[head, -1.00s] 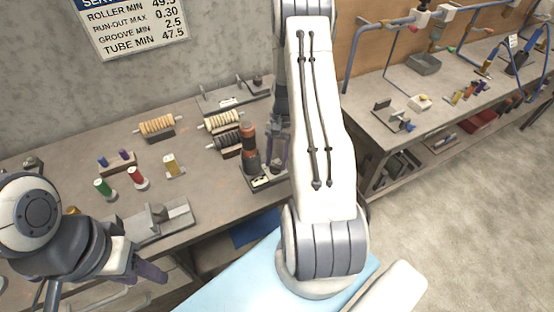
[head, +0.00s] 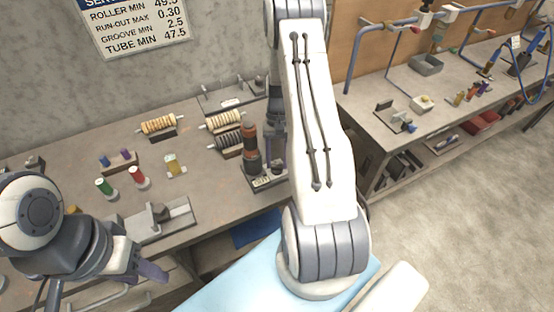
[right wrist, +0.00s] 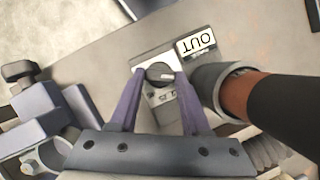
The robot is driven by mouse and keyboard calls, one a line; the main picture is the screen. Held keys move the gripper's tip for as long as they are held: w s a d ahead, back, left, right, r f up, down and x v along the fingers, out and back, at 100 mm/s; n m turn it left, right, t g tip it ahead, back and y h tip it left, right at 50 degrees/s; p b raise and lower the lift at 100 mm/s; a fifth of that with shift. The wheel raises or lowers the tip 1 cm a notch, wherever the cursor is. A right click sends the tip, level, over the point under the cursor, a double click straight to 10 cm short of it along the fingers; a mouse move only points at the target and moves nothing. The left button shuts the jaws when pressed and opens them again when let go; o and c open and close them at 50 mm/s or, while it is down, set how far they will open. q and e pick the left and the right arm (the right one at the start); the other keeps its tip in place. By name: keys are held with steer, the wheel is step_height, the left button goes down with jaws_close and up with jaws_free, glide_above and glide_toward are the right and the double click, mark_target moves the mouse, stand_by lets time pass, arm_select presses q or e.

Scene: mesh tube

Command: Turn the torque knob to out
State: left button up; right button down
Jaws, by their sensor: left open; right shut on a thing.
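In the right wrist view the torque knob (right wrist: 159,73) is a small dark round dial with a light mark on its right side. It sits on a pale plate beside the OUT label (right wrist: 196,43), which reads upside down there. My right gripper (right wrist: 159,75) has its two purple fingers closed on the knob from both sides. In the head view the tool with the orange-and-black upright roller (head: 250,148) stands at the bench edge. My right arm partly hides it, and the knob cannot be made out there. My left gripper (head: 150,272) is open and empty at lower left.
Spools, a green reel (head: 104,188), a red reel (head: 137,176) and ringed rollers (head: 158,124) stand on the bench (head: 85,222). A grey metal fixture (head: 157,216) lies near its front edge. A second bench (head: 372,96) with tubing is at right.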

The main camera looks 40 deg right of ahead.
steer(key=shift+c, duration=1.8)
jaws_free()
steer(key=b+v, duration=0.2)
steer(key=v, duration=0.8)
steer(key=shift+r+b, duration=0.3)
